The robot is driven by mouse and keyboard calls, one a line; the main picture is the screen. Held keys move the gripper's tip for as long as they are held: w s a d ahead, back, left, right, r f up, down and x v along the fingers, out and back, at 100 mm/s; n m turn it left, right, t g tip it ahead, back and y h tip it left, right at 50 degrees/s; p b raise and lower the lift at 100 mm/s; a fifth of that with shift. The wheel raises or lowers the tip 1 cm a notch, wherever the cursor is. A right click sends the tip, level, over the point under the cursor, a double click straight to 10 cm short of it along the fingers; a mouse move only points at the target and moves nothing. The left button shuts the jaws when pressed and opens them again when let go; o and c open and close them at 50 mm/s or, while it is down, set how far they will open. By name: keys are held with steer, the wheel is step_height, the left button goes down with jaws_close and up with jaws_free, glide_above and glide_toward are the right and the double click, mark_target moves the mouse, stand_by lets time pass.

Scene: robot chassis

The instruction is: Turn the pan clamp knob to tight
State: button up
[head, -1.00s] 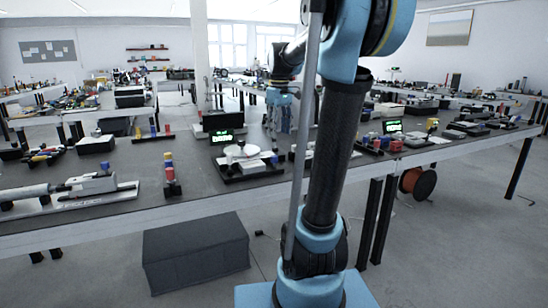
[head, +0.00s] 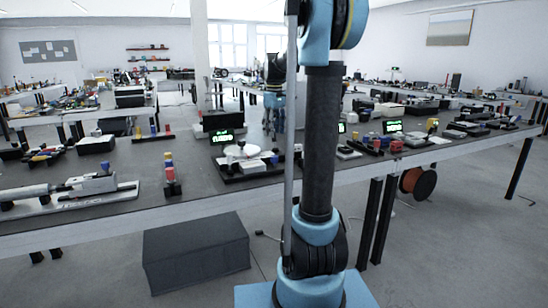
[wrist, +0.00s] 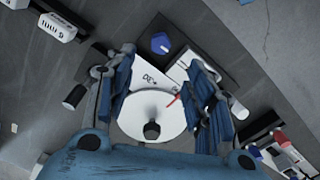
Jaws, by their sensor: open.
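A white round pan (wrist: 140,110) on a pale device shows between my fingers in the wrist view. I cannot tell for sure which is the pan clamp knob. In the head view the device (head: 247,158) stands on the bench in front of a green display (head: 222,137). My gripper (wrist: 160,85) is open and empty above the device. It also shows in the head view (head: 273,112), behind the device.
A red, yellow and blue stacked post (head: 170,175) and a long grey fixture (head: 85,190) stand left on the bench. Red parts (head: 390,142) and a second green display lie to the right. A dark box (head: 195,250) is on the floor under the bench edge.

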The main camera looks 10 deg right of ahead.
mark_target(274, 156)
step_height(274, 156, down, 11)
steer(key=shift+f, duration=0.2)
stand_by(0.3)
steer(key=shift+c, duration=0.3)
steer(key=c, duration=1)
